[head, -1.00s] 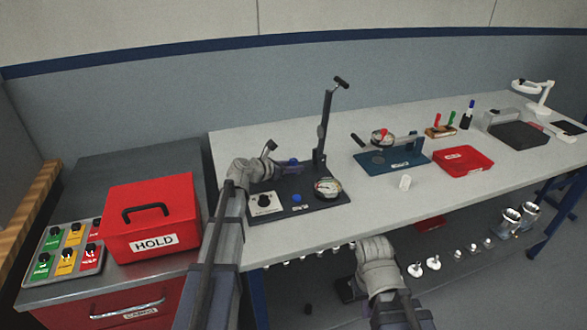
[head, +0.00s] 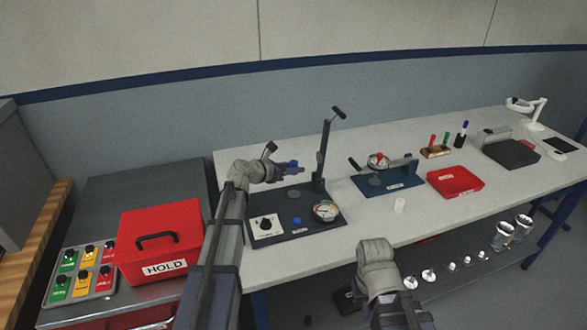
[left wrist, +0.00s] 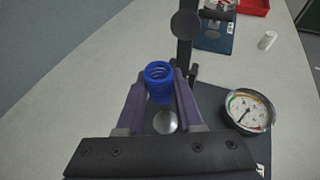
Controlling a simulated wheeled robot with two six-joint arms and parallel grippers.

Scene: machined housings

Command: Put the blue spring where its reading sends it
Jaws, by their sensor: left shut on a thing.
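The blue spring (left wrist: 159,82) is upright between the fingers of my left gripper (left wrist: 160,95) in the left wrist view; that gripper is shut on it. In the head view my left gripper (head: 290,168) holds the spring above the dark spring tester (head: 335,222). The tester has a round dial gauge (head: 326,210), a white knob panel (head: 265,226), a blue button (head: 297,221) and an upright lever post (head: 323,160). In the left wrist view the gauge (left wrist: 247,110) and a round metal seat (left wrist: 165,122) show below the spring. My right gripper (head: 375,250) is low at the bench front; its fingers are hidden.
A red HOLD box (head: 160,238) with a handle sits on the grey cabinet at left, beside a panel of green, yellow and red switches (head: 80,270). On the bench are a blue gauge fixture (head: 392,183), a white cylinder (head: 399,205) and a red tray (head: 455,181).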

